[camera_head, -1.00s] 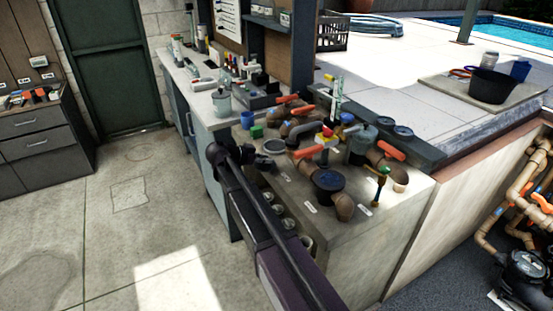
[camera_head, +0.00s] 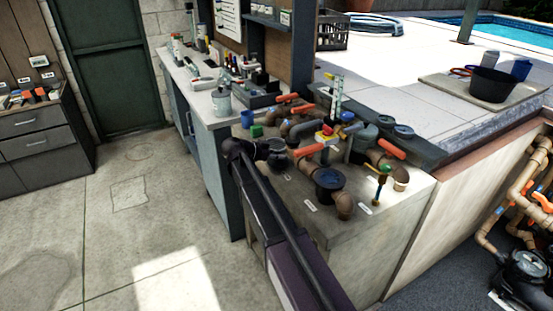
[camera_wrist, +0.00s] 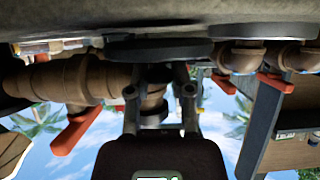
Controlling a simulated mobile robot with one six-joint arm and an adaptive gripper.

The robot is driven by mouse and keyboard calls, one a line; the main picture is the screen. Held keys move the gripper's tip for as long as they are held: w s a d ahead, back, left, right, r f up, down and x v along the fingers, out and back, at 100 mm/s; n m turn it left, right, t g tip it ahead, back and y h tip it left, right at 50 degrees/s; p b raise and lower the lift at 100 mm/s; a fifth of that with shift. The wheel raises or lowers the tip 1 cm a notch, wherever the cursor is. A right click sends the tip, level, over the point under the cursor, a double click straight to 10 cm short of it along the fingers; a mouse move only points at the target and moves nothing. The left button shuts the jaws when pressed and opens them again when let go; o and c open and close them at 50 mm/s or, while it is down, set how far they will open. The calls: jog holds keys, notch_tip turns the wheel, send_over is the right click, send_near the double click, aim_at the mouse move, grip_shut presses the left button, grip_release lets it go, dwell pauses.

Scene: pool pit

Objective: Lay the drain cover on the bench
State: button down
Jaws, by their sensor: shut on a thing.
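My gripper (camera_head: 281,158) is low over the near left part of the stone bench (camera_head: 397,230), beside the brown pipe fittings. In the wrist view, which looks upside down, its two fingers (camera_wrist: 160,88) reach to a flat dark disc, seen edge-on, that I take for the drain cover (camera_wrist: 160,49). The gripper is shut on it. The cover lies level, close to the bench surface; I cannot tell whether it touches. In the head view the cover is small and dark against my gripper and cannot be made out clearly.
Brown pipes with orange handles (camera_head: 393,148) and a dark blue round lid (camera_head: 328,179) stand to the right of my gripper. A blue cup (camera_head: 247,119) and a green block (camera_head: 257,131) stand behind it. A pale counter with a grey pot (camera_head: 221,103) adjoins at the left.

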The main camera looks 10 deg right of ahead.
jog(key=shift+f, duration=0.45)
jog(key=shift+f, duration=0.1)
jog(key=c, duration=0.5)
grip_release()
jog(key=shift+r, duration=0.2)
jog(key=shift+a+r, duration=0.15)
jog(key=shift+a, duration=0.15)
jog(key=shift+p+v, duration=2.5)
jog(key=shift+v, duration=3.2)
